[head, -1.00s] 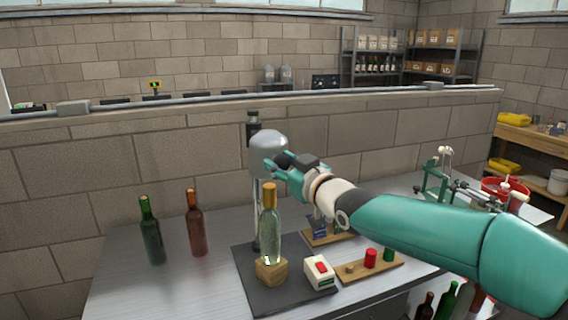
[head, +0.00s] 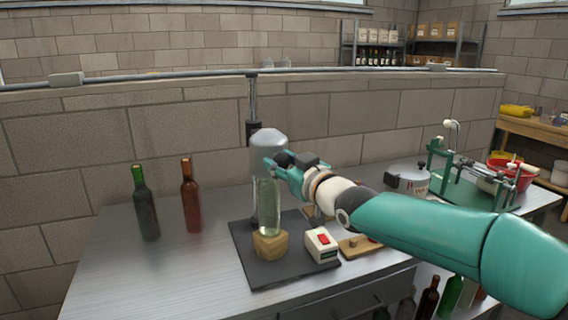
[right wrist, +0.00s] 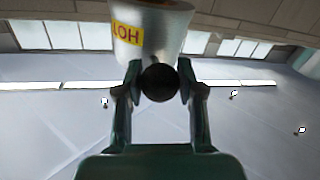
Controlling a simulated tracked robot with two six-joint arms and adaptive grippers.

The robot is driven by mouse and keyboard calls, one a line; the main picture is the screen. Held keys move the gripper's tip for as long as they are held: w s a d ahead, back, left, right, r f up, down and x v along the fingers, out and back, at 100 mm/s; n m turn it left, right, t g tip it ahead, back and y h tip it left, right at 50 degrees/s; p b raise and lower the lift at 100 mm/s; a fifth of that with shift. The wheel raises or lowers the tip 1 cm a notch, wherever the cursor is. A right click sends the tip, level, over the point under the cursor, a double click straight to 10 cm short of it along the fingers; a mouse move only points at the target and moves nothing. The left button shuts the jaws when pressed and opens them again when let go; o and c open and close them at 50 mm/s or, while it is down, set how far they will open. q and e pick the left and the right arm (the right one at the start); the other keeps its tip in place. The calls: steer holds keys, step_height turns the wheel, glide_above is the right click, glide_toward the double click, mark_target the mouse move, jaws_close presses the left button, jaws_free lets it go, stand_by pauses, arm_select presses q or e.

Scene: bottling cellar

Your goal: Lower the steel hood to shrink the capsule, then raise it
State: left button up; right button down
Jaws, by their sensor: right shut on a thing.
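The steel hood (head: 267,139) sits down over the top of the clear bottle (head: 269,208) in the head view. The bottle's neck and capsule are hidden inside it. The bottle stands upright on a wooden block (head: 270,243). My right gripper (head: 276,163) is at the hood's right side, shut on its dark knob. In the right wrist view the round black knob (right wrist: 160,83) is between my two fingers, with the hood (right wrist: 150,30) and its yellow HOT label behind it. My left gripper is not in view.
A white box with a red switch (head: 322,244) stands on the dark base plate (head: 285,270), right of the block. A green bottle (head: 145,205) and a brown bottle (head: 191,198) stand at left. A green bench device (head: 440,170) is at right.

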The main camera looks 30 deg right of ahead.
steer(key=shift+a+f, duration=0.1)
steer(key=shift+f, duration=0.75)
steer(key=c, duration=0.7)
jaws_free()
steer(key=shift+r, duration=0.2)
steer(key=shift+s, duration=0.25)
steer(key=s, duration=1.1)
steer(key=shift+s+a, duration=0.2)
steer(key=shift+s, duration=0.05)
